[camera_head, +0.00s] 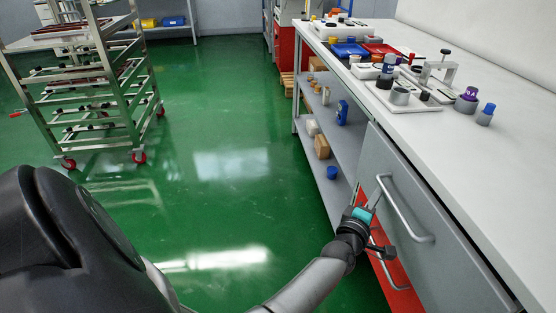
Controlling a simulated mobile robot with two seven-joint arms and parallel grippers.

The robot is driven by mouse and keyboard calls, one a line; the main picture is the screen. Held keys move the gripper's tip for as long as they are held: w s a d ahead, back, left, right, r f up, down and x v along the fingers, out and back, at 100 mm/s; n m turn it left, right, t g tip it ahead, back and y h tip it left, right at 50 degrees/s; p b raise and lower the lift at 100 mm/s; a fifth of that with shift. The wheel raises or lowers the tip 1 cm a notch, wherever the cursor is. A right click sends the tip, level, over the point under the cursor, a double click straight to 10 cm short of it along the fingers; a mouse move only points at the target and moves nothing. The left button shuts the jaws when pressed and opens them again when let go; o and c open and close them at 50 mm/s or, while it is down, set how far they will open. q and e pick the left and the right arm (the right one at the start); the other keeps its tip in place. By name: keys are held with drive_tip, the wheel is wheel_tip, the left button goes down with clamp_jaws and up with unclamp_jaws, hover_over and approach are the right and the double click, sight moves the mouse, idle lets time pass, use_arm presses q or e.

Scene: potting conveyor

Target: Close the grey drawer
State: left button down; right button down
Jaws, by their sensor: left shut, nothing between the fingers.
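The grey drawer (425,240) is in the bench at the right, below the white worktop. It has a long curved metal handle (407,213). A thin gap shows between its top edge and the worktop; I cannot tell exactly how far it stands out. My left gripper (365,194) is in front of the drawer's far end, just left of the handle. Its jaws are shut with nothing between them, pointing up and away. I cannot tell whether it touches the drawer front. My right gripper is not in view.
A red drawer front (395,287) with its own handle lies below the grey one. An open shelf (322,165) with small items is beyond. The worktop (400,40) bears bottles and trays. A metal trolley (95,85) stands at left. The green floor (220,160) between is clear.

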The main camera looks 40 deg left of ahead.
use_arm(q)
drive_tip(key=shift+w+d+r, duration=0.1)
drive_tip(key=shift+w+d, duration=0.85)
drive_tip(key=shift+w, duration=0.2)
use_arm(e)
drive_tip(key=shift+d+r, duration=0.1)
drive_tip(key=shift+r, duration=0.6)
use_arm(q)
drive_tip(key=shift+d+r, duration=0.1)
drive_tip(key=shift+d, duration=0.05)
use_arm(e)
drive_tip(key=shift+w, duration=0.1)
